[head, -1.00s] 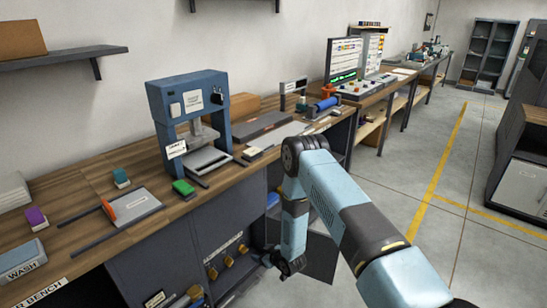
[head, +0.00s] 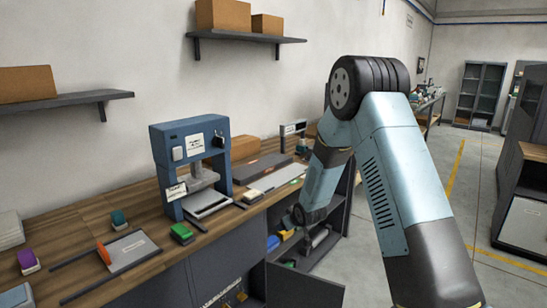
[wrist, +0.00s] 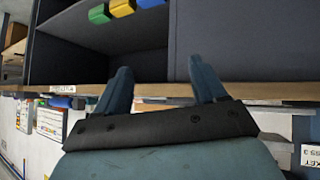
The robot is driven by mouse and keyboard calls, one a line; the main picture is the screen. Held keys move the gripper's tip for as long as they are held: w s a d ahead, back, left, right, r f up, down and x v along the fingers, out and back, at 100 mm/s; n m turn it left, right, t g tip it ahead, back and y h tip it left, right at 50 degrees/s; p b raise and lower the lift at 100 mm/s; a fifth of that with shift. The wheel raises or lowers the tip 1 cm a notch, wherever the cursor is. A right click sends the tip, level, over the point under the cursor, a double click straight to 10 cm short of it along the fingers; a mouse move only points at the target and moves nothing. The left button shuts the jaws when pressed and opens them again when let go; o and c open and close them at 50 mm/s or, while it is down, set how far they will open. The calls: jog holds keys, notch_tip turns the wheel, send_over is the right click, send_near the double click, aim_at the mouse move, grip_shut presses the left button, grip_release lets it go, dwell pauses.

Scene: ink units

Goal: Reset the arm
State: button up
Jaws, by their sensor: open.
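My gripper (wrist: 163,85) shows in the wrist view with its two blue fingers wide apart and nothing between them. It is in front of a dark open cabinet compartment (wrist: 110,55). In the head view my arm is bent, elbow high, with the forearm hanging down beside the bench front. The dark wrist end is near the open cabinet under the bench, and the fingers cannot be made out there.
Green (wrist: 99,14), yellow (wrist: 122,8) and blue pieces sit in the cabinet. An open door (head: 305,287) stands out below. Floor at right is clear.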

jog(key=s+d+r+m+h, duration=0.1)
jog(key=s+d+r, duration=0.35)
jog(key=r, duration=0.35)
jog(key=s+d+r+m+g+h, duration=0.1)
jog(key=s+d+r, duration=0.2)
jog(key=s+r, duration=0.45)
jog(key=s+d+r+m+h, duration=0.1)
jog(key=s+d+r+m, duration=0.2)
jog(key=r, duration=0.6)
jog(key=s+d+r, duration=0.2)
jog(key=s+r, duration=0.1)
jog(key=s, duration=0.6)
jog(key=s+d+r+m+g, duration=0.1)
jog(key=s+d+r, duration=0.1)
jog(key=s, duration=0.8)
jog(key=s+d+r+m+g, duration=0.1)
jog(key=s+d+r, duration=0.2)
jog(key=s, duration=0.6)
jog(key=shift+s+r+h, duration=0.3)
jog(key=shift+s+r, duration=0.05)
jog(key=shift+r, duration=0.25)
jog(key=shift+s+d, duration=0.1)
jog(key=shift+s, duration=0.35)
jog(key=shift+c, duration=0.4)
